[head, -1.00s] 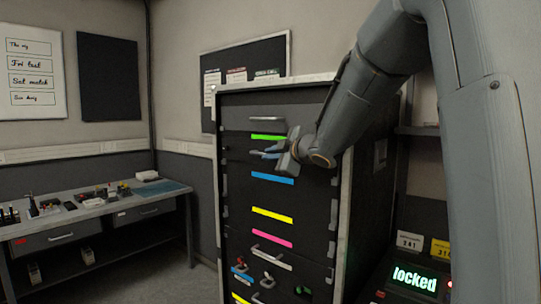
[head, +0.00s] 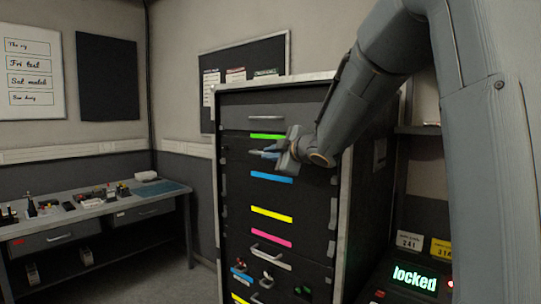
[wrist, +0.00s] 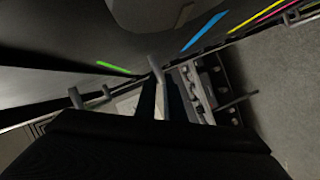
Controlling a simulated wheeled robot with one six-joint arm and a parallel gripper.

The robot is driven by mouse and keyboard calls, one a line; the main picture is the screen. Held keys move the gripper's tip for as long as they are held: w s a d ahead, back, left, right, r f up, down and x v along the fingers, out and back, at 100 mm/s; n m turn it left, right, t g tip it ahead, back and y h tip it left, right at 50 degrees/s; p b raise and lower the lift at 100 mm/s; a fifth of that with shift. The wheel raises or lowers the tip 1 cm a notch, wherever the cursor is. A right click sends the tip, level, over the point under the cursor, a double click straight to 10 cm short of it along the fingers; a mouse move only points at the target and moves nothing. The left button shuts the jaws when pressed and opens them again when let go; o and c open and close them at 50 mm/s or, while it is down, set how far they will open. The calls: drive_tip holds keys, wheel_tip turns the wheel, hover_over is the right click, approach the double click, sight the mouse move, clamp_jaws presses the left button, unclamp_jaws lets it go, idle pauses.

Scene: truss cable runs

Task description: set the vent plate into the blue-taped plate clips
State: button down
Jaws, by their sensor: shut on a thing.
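The dark rack (head: 285,95) stands at the centre, with a blue tape strip (head: 272,178) across its front. Small grey clips (head: 223,184) show on the rack's side edge near the blue tape. My gripper (head: 267,154) is at the rack face, between the green strip and the blue strip, a little above the blue one. In the wrist view my gripper (wrist: 160,95) is shut on a slim grey handle (wrist: 155,65). The vent plate's outline is not distinct against the dark rack face. I cannot tell whether it touches the clips.
A green strip (head: 267,137) is above; yellow (head: 272,215) and pink (head: 272,238) strips are below. Another drawer handle (head: 265,118) sticks out above. A workbench (head: 100,208) stands left, with open floor before the rack. A "locked" display (head: 414,279) is at right.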

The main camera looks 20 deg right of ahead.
drive_tip(key=shift+f+b, duration=0.45)
drive_tip(key=shift+f, duration=0.3)
idle(1.3)
drive_tip(key=shift+d+f, duration=0.15)
drive_tip(key=shift+f, duration=0.1)
idle(1.2)
drive_tip(key=c, duration=1.9)
unclamp_jaws()
drive_tip(key=shift+w+d, duration=0.1)
drive_tip(key=shift+d, duration=0.05)
drive_tip(key=shift+o, duration=0.7)
drive_tip(key=shift+f, duration=0.1)
drive_tip(key=v, duration=0.8)
drive_tip(key=s+a+b, duration=0.2)
drive_tip(key=s+a, duration=0.2)
drive_tip(key=a, duration=0.2)
